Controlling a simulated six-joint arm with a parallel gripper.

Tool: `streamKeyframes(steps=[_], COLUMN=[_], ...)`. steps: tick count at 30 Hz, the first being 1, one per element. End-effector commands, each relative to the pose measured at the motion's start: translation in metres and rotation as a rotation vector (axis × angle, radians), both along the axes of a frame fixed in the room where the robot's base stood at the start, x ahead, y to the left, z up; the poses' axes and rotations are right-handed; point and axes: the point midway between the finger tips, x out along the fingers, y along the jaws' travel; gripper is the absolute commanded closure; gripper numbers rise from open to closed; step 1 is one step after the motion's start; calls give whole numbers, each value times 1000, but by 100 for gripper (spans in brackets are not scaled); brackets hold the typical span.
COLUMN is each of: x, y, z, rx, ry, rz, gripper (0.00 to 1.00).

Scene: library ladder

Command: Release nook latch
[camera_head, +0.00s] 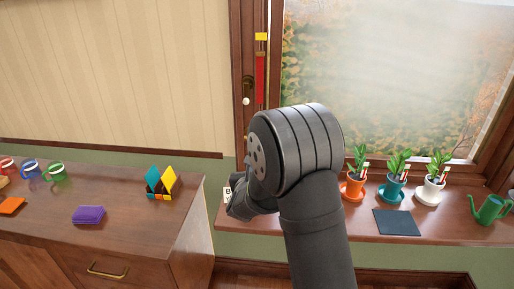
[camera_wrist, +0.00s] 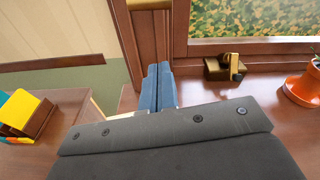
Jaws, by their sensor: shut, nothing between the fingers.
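My gripper (camera_wrist: 158,72) shows in the wrist view as two blue fingers pressed together, with nothing between them. It points toward the base of the brown window post (camera_wrist: 150,35). A small brass, latch-like fitting (camera_wrist: 224,67) sits on the sill under the window, to the right of the fingertips and apart from them. In the head view my arm hides this fitting and my fingertips. On the window frame there, a dark handle plate (camera_head: 248,88) carries a pale knob, beside a red strip with a yellow top (camera_head: 261,72). I cannot tell for certain which fitting is the nook latch.
Plants in orange (camera_head: 353,188), teal (camera_head: 392,190) and white (camera_head: 430,190) pots stand on the sill (camera_head: 345,228) with a dark mat (camera_head: 397,222) and green watering can (camera_head: 489,209). The left cabinet holds a card holder (camera_head: 160,185) and purple stack (camera_head: 88,214).

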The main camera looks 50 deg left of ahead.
Motion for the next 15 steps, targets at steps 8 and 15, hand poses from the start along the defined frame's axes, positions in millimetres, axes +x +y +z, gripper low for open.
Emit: streamKeyframes(steps=[8,15], x=[14,15], y=[6,6], z=[-5,-5], rx=[125,135], ry=[134,145], rz=[-27,-29], gripper=[100,100])
